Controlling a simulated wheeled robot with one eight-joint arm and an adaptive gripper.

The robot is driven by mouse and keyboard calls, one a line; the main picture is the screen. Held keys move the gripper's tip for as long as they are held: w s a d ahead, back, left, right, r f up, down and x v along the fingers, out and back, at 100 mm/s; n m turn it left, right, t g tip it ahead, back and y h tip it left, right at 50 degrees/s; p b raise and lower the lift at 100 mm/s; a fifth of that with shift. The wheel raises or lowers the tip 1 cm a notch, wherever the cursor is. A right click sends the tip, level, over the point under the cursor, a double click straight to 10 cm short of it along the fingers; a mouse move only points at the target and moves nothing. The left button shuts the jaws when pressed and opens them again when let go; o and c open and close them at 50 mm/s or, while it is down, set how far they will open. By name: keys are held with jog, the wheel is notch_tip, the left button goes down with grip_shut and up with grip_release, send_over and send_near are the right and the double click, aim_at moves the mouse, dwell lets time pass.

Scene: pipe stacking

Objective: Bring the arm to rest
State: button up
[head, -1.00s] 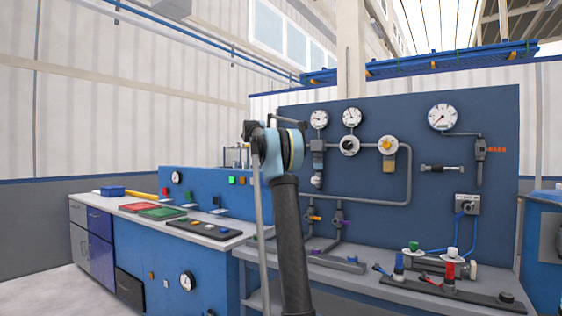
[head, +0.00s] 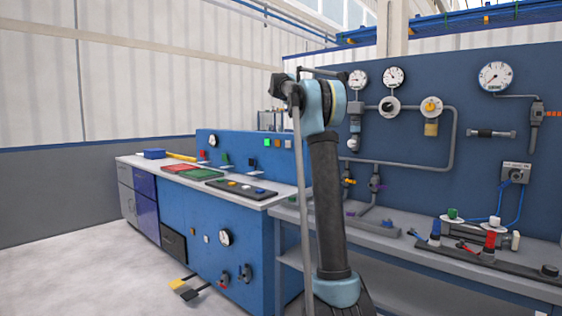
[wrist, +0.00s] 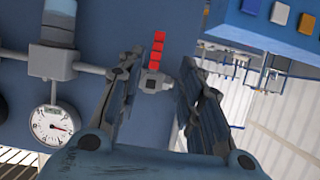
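My arm (head: 326,200) rises in front of the bench in the head view, bent at a blue and black joint near the top. My gripper (wrist: 158,75) shows in the wrist view with its two dark fingers spread apart. A grey fitting with several red blocks (wrist: 158,48) shows between the fingers. It appears to be on the blue panel behind, and nothing looks held. I cannot make out the gripper in the head view.
A blue panel (head: 455,150) with gauges and pipes stands at the right. Below it, a grey bench (head: 400,245) carries fittings with red, blue and green parts. A counter (head: 150,162) with coloured trays is at the left. Pale floor (head: 70,275) is clear at lower left.

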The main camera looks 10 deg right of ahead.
jog(key=s+f+n+g+y, duration=0.1)
jog(key=s+f, duration=0.5)
jog(key=s, duration=0.5)
jog(key=s+a+f+n+g+y, duration=0.1)
jog(key=s+f+g+y, duration=0.1)
jog(key=s+f, duration=0.6)
jog(key=s+f+n+g+y, duration=0.15)
jog(key=s+f, duration=0.25)
jog(key=s, duration=0.9)
jog(key=s+a+f+n+y, duration=0.1)
jog(key=s+a+f+n, duration=0.1)
jog(key=s+f, duration=0.9)
jog(key=s+a+f+n+g+y, duration=0.1)
jog(key=s+a+f, duration=0.3)
jog(key=s+f, duration=0.7)
jog(key=s+a+f+n+g+y, duration=0.1)
jog(key=s+a+f+n+y, duration=0.2)
jog(key=s+f, duration=0.9)
jog(key=shift+s+a, duration=0.5)
jog(key=shift+s, duration=0.25)
jog(key=shift+d+g, duration=0.15)
jog(key=shift+g, duration=0.1)
